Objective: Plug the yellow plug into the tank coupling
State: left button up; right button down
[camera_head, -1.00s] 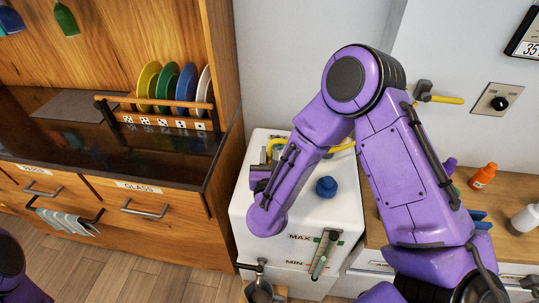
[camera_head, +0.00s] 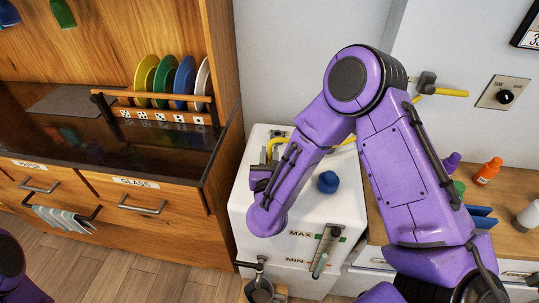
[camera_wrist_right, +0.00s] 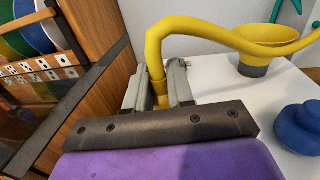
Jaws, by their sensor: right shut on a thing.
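My right gripper (camera_wrist_right: 157,88) is shut on the yellow plug (camera_wrist_right: 158,98) at the end of a yellow hose (camera_wrist_right: 200,28). Its two grey fingers stand on either side of the plug. In the head view my right gripper (camera_head: 262,172) is over the back left of the white tank (camera_head: 340,210), mostly hidden by my forearm. The plug's lower end and the tank coupling are hidden or cannot be made out, so I cannot tell whether they touch. My left gripper is not in view; only part of my left arm shows at the lower left.
A blue cap (camera_head: 328,182) stands on the tank top. A yellow funnel-shaped piece with a grey base (camera_wrist_right: 262,48) stands behind it, near the hose. The wooden cabinet (camera_head: 222,100) rises close on the left. Bottles, including an orange one (camera_head: 487,172), stand on the right counter.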

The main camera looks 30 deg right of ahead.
jog(key=shift+f, duration=0.15)
jog(key=c, duration=0.9)
grip_release()
jog(key=shift+s+a, duration=0.2)
jog(key=shift+s, duration=0.05)
jog(key=b+v, duration=0.3)
jog(key=v, duration=0.7)
jog(key=shift+b, duration=0.35)
